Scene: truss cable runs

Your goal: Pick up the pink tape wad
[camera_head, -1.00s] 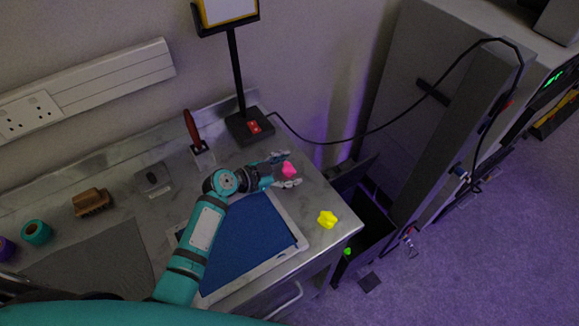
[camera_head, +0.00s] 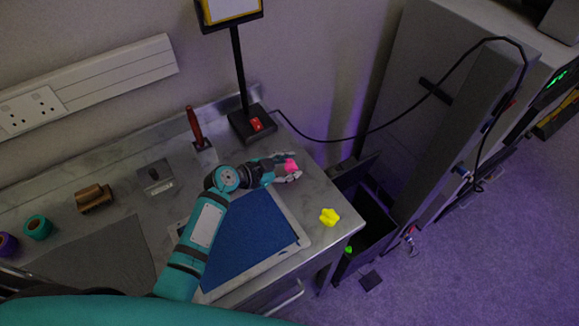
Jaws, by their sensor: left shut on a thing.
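The pink tape wad (camera_head: 291,166) is a small bright crumpled lump near the back right of the steel bench. My left gripper (camera_head: 288,169) is shut on it, with a finger on either side of the wad. Parts of the wad are hidden by the fingers. I cannot tell whether the wad is touching the bench or held just above it. My right gripper is not in view.
A yellow wad (camera_head: 329,217) lies near the bench's right edge. A blue mat in a pale tray (camera_head: 255,235) lies under my left arm. A black stand (camera_head: 250,125) and a red-handled tool (camera_head: 195,127) stand behind. An open dark bin (camera_head: 372,222) is right of the bench.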

